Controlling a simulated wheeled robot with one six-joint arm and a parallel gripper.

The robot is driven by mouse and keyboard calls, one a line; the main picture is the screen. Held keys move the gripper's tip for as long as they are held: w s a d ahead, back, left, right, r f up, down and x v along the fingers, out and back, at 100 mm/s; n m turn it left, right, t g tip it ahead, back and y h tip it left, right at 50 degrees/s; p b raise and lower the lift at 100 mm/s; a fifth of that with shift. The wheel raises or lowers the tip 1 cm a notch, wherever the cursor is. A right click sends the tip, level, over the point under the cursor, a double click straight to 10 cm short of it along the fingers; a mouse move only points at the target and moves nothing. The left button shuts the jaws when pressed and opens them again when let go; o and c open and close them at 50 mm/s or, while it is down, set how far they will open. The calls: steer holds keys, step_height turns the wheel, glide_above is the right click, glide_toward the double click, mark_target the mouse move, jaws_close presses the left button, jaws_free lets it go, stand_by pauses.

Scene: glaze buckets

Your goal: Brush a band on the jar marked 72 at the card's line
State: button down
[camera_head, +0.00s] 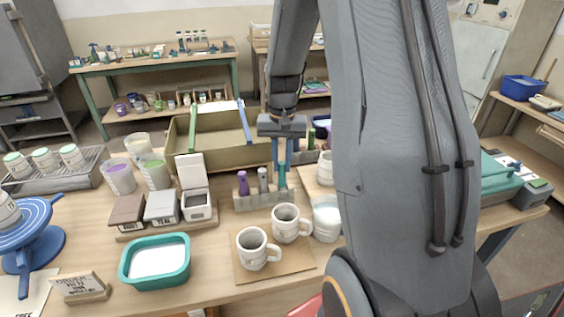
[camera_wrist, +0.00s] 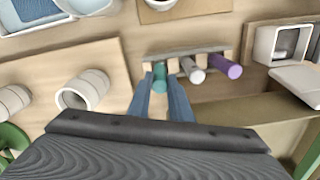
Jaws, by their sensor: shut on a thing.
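My gripper (camera_head: 281,165) points down over a small rack (camera_head: 265,199) on the table. Its blue fingers are shut on a teal-handled tool (camera_wrist: 160,78), which stands in the rack's end slot. A grey-white handled tool (camera_wrist: 193,70) and a purple one (camera_wrist: 227,67) stand beside it in the rack. The tools' lower ends are hidden. A white jar (camera_head: 8,212) sits on a blue turntable (camera_head: 38,240), cut by the left edge of the head view; no number is readable on it. A paper card (camera_head: 22,299) lies below the turntable, its print partly cut off.
Two mugs (camera_head: 252,248) stand on a board near the front. A teal tub (camera_head: 155,262), lidded boxes (camera_head: 161,208), glaze buckets (camera_head: 118,177) and a tray of jars (camera_head: 40,178) lie leftward. An olive crate (camera_head: 216,140) is behind the rack. Two white jars (camera_wrist: 82,90) also show in the wrist view.

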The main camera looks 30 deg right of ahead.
steer(key=shift+f, duration=0.75)
stand_by(0.9)
steer(key=c, duration=1.1)
jaws_free()
steer(key=shift+r, duration=0.1)
steer(key=shift+r+p, duration=2.7)
steer(key=shift+r, duration=0.75)
steer(key=s+a+n+b, duration=0.2)
steer(key=s+a, duration=0.3)
steer(key=s+a+f+n+t+b, duration=0.1)
steer(key=s+a+n+b, duration=0.1)
steer(key=s+a, duration=0.3)
steer(key=s+a+f+n+b, duration=0.1)
steer(key=s+a+n+b, duration=0.1)
steer(key=s+a, duration=0.3)
steer(key=shift+f+n, duration=0.15)
steer(key=shift+n, duration=0.15)
